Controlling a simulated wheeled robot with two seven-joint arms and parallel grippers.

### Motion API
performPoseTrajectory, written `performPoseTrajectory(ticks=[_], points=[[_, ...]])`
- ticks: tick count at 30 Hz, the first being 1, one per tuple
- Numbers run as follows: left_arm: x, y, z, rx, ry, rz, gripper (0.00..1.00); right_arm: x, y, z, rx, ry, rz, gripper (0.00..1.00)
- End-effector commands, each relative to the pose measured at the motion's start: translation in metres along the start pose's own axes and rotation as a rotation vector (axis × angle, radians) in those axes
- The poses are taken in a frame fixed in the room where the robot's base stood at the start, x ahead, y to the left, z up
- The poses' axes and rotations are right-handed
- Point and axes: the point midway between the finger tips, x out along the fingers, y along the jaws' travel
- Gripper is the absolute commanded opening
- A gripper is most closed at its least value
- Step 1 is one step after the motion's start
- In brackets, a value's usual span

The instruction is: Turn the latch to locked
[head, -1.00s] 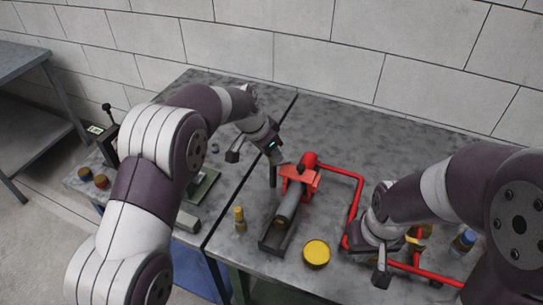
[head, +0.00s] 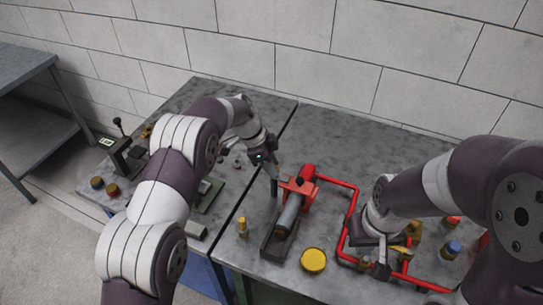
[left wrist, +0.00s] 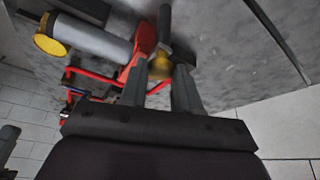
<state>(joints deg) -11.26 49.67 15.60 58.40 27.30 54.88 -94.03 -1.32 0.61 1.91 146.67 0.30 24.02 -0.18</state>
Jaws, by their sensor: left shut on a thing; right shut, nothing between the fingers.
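The red pump head (head: 299,187) with its grey cylinder (head: 289,213) lies in a dark cradle on the table; both also show in the left wrist view. A small dark lever (left wrist: 180,47) beside the red part looks like the latch; its lock position cannot be read. My left gripper (head: 274,186) is down beside the red head. In the left wrist view its fingers (left wrist: 161,72) are closed around the lever's end, largely hidden, with a brass-coloured part (left wrist: 161,68) showing between them. My right gripper (head: 382,268) is shut and empty, low over the red pipe.
A red pipe (head: 351,215) runs right from the pump head. A yellow cap (head: 313,260), a small brass fitting (head: 242,226) and a blue-topped bottle (head: 452,249) stand on the table. More parts and a black lever device (head: 122,150) are at left.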

Motion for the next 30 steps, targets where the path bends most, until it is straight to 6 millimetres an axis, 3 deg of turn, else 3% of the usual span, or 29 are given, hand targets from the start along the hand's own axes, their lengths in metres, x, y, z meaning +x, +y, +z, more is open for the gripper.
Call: performPoseTrajectory(ticks=[16, 17, 18, 19, 27, 30], points=[[-0.001, -0.002, 0.000, 0.022, 0.000, 0.003, 0.01, -0.006, 0.000, -0.001, 0.000, 0.000, 0.000, 0.00], [-0.001, -0.002, 0.000, 0.021, 0.000, 0.003, 0.38, -0.006, 0.000, -0.001, 0.000, 0.000, 0.000, 0.00], [-0.001, -0.002, 0.000, 0.021, 0.000, 0.004, 0.51, -0.006, 0.000, -0.001, 0.000, 0.000, 0.000, 0.00], [-0.001, -0.001, 0.000, 0.021, 0.000, 0.004, 0.57, -0.006, 0.000, -0.001, 0.000, 0.000, 0.000, 0.00], [-0.002, -0.001, 0.000, 0.020, 0.000, 0.006, 0.57, -0.007, 0.000, -0.001, 0.000, 0.000, 0.000, 0.00], [-0.015, -0.001, -0.002, 0.019, 0.000, 0.005, 0.57, -0.017, 0.000, -0.002, 0.000, 0.000, 0.000, 0.00]])
